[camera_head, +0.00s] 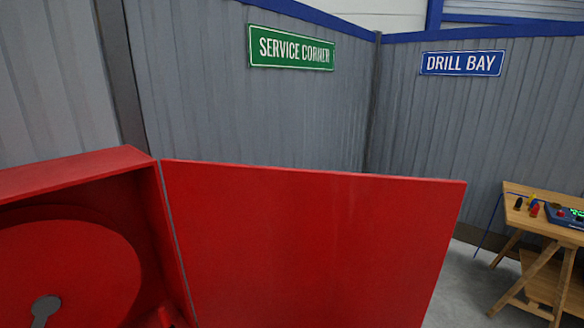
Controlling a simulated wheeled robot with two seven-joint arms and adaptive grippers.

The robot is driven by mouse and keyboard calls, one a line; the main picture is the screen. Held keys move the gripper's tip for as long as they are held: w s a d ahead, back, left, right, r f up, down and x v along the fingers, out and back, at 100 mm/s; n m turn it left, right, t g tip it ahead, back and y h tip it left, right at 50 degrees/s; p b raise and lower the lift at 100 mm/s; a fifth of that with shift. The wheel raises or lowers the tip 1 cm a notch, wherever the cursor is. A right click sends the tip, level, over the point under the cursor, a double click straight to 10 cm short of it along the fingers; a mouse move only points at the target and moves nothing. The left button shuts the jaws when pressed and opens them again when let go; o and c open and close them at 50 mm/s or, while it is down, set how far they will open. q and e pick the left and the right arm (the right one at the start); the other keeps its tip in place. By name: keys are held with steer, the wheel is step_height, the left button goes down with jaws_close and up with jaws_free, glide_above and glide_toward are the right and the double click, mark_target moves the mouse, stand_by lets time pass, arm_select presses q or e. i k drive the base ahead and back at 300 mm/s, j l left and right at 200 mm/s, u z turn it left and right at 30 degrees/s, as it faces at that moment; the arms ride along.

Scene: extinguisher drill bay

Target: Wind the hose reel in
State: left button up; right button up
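A red hose reel (75,262) sits inside an open red cabinet (75,170) at the lower left. The reel shows as a round red disc with a grey keyhole-shaped part (44,308) near its middle, cut off by the bottom edge. The cabinet's red door (310,250) stands swung open to the right and fills the lower middle. A small red part (168,318) shows at the bottom near the hinge side. No hose can be made out. Neither of my grippers is in view.
A wooden trestle table (540,218) with small coloured items and a blue device (560,217) stands at the right. Grey panel walls (250,120) carry a green "SERVICE CORNER" sign (291,48) and a blue "DRILL BAY" sign (462,63). Grey floor (462,285) is clear between door and table.

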mark_target(62, 266)
steer(key=u, duration=1.75)
